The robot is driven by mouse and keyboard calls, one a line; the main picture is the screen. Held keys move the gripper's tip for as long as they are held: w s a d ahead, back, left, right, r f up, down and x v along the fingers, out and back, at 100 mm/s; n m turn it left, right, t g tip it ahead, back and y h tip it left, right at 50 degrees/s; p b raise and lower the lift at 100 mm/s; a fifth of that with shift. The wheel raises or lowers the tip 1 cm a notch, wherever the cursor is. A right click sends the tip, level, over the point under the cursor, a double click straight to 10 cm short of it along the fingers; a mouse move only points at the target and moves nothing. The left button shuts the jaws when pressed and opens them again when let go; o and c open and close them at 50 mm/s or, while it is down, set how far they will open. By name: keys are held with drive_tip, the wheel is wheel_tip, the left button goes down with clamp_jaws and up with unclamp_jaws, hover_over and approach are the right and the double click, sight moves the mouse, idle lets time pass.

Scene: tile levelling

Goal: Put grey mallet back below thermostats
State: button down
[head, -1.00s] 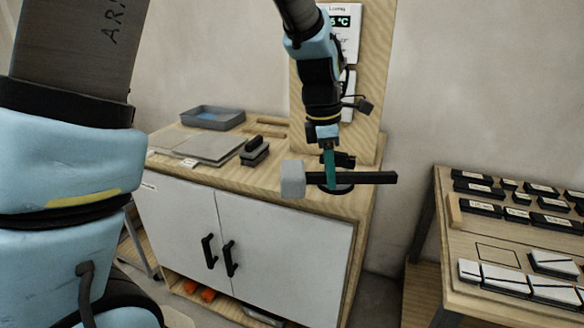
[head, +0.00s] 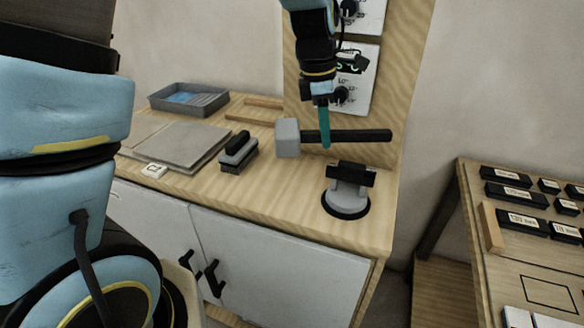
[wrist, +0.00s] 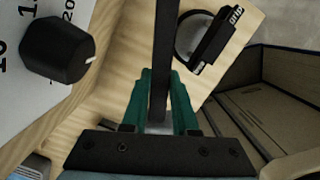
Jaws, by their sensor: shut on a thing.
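The grey mallet has a light grey block head (head: 287,138) and a dark handle (head: 358,136). In the head view it lies level in front of the wooden panel, its head to the left. My gripper (head: 324,140) is shut on the handle near the head. In the wrist view the dark handle (wrist: 161,60) runs between my green fingers (wrist: 160,105). Whether the mallet touches the worktop or panel behind it I cannot tell. The thermostats (head: 352,80) are on the upright wooden panel above the mallet; my arm hides part of them.
A suction cup lifter (head: 347,192) stands on the cabinet top in front of the mallet. A black-handled grey block (head: 238,152), grey tiles (head: 175,145) and a grey tray (head: 188,99) are to the left. A table with labelled blocks (head: 515,195) stands at the right.

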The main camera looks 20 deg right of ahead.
sight(323, 181)
wheel_tip(323, 181, down, 10)
drive_tip(key=shift+w+r+p, duration=0.1)
drive_tip(key=shift+p, duration=0.95)
drive_tip(key=c, duration=0.7)
unclamp_jaws()
drive_tip(key=r, duration=0.4)
drive_tip(key=a+r+b, duration=0.1)
drive_tip(key=r, duration=0.3)
drive_tip(key=r+b, duration=0.1)
drive_tip(key=r, duration=0.3)
drive_tip(key=shift+w+a, duration=0.3)
drive_tip(key=shift+a, duration=0.05)
